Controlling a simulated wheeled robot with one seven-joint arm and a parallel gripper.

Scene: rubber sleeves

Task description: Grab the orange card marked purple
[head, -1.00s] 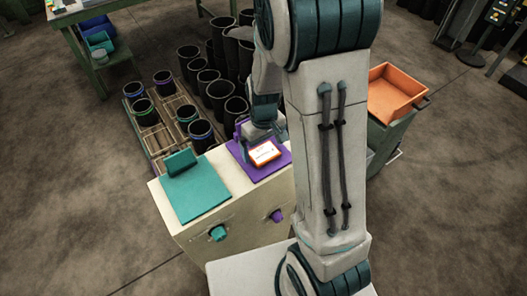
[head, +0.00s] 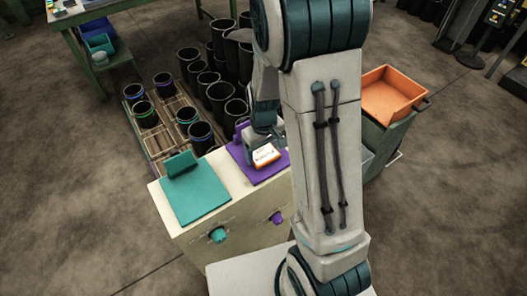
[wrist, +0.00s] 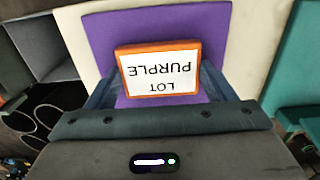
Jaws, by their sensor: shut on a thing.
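The orange card (wrist: 160,74) has a white face that reads "LOT PURPLE"; the text is upside down in the wrist view. In the head view the card (head: 266,155) shows over the purple pad (head: 250,175) on the pale cabinet, and looks a little tilted. My gripper (wrist: 160,88) is shut on the card, with a finger at each side of it. The purple pad (wrist: 215,30) lies behind the card in the wrist view. I cannot tell how far the card is above the pad. My arm hides part of the pad's surroundings in the head view.
A teal pad (head: 195,195) with a raised back is left of the purple one. Teal (head: 218,235) and purple (head: 276,217) knobs are on the cabinet front. Several black sleeves (head: 218,95) stand behind. An orange tray (head: 392,97) is at the right.

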